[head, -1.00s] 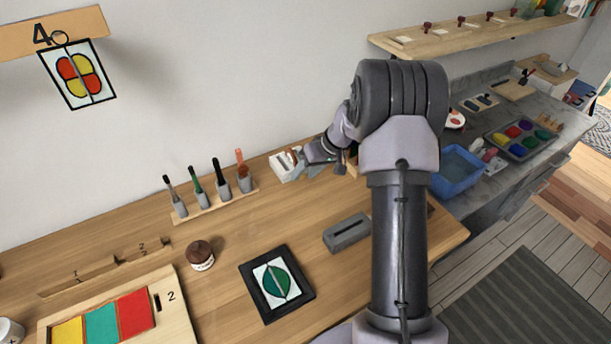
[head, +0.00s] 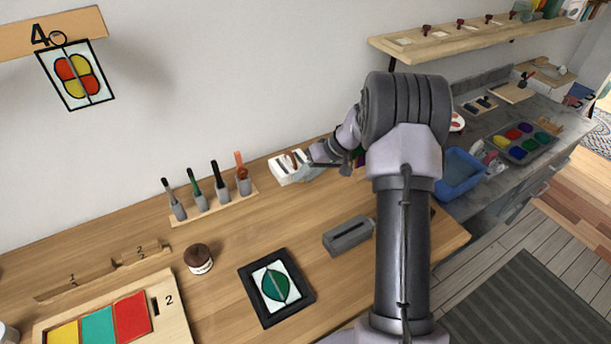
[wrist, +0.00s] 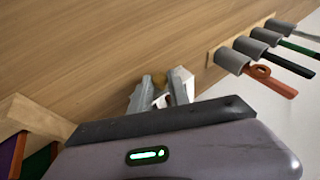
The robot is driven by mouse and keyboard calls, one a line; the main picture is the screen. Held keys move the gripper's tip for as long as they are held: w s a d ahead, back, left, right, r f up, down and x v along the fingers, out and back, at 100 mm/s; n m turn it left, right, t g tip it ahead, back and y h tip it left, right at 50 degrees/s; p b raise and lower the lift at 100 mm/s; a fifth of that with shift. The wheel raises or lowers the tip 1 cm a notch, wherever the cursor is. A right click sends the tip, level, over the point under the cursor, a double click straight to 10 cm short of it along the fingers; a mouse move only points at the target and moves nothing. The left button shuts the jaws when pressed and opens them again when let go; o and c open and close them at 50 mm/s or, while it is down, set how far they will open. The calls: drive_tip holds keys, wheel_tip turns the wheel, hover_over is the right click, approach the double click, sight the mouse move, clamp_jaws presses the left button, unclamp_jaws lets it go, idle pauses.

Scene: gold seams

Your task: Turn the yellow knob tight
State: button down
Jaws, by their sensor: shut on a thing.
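My gripper (wrist: 160,98) is shut on a small yellowish piece (wrist: 160,101), which I take to be the yellow knob. Only a bit of it shows between the fingertips, with a brown rounded part just beyond. A white block (wrist: 183,76) stands right by the fingers. In the head view my gripper (head: 303,164) is at this white block (head: 284,172), near the wall at the back of the wooden table. The knob cannot be made out in the head view, and its tightness cannot be told.
A wooden rack (head: 216,206) with several upright handled tools stands left of the white block. A grey slotted block (head: 348,236), a black-framed picture (head: 251,281) and a brown jar (head: 198,259) lie nearer. A blue tub (head: 459,176) is at right.

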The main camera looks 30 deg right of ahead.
drive_tip(key=c, duration=1.2)
unclamp_jaws()
drive_tip(key=shift+c, duration=0.2)
